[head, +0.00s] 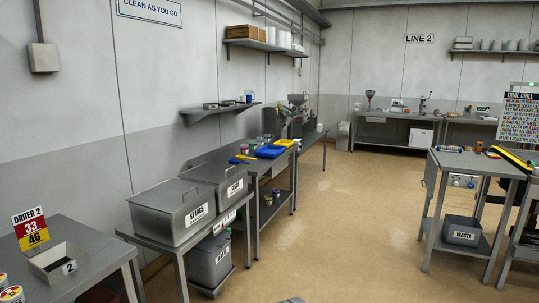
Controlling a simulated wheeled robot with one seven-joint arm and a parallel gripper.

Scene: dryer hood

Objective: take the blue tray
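The blue tray (268,152) lies on a steel work table along the left wall, in the middle distance of the head view. It is small at this range, and I cannot tell whether it holds anything. A yellow tray (283,143) lies just behind it. My gripper is not in view. Only a small rounded grey shape shows at the bottom edge, and I cannot tell what it is.
Two lidded steel bins, one marked STACKS (196,215), stand on a nearer bench. A grey bin (210,262) sits below. A table with a waste box (462,232) stands at right. The tan floor (340,220) between is clear.

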